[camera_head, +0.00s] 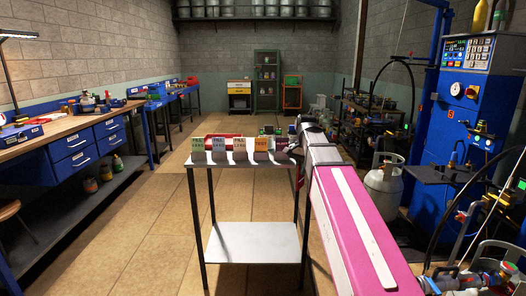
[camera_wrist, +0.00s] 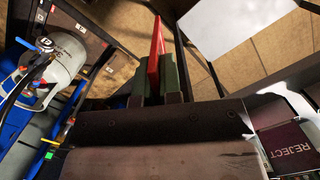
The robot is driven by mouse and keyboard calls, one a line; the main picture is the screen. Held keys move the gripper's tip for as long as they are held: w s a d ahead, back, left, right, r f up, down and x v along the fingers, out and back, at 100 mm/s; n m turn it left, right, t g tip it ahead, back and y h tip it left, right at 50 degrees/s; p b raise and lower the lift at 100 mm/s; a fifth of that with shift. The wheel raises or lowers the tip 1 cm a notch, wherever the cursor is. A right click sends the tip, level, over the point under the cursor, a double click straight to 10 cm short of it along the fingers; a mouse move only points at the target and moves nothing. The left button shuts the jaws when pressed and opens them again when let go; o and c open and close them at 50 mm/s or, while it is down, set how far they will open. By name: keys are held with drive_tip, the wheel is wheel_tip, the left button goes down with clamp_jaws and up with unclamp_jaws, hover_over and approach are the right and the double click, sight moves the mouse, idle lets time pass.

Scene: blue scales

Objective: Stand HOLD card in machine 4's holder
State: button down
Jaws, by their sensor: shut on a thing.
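My gripper (camera_wrist: 155,75) is shut on a thin red card (camera_wrist: 155,50), seen nearly edge-on between the two dark green fingers in the wrist view. No lettering on it can be read, so I cannot tell if it is the HOLD card. In the head view my pink and white arm reaches to the right end of a small table (camera_head: 230,161), and the gripper is mostly hidden there. A blue machine (camera_head: 465,90) with a keypad stands at the right.
A green card (camera_head: 198,151), a blue card (camera_head: 216,151), a pale card (camera_head: 239,151) and an orange card (camera_head: 261,145) stand on the small table. A REJECT card (camera_wrist: 292,146) shows in the wrist view. A gas cylinder (camera_head: 385,185) stands right of my arm. Floor left of the table is clear.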

drive_tip(key=s+d+f+n, duration=0.4)
drive_tip(key=f+n, duration=0.2)
drive_tip(key=f, duration=0.1)
drive_tip(key=shift+f+n+h, duration=0.3)
drive_tip(key=shift+n+h, duration=0.1)
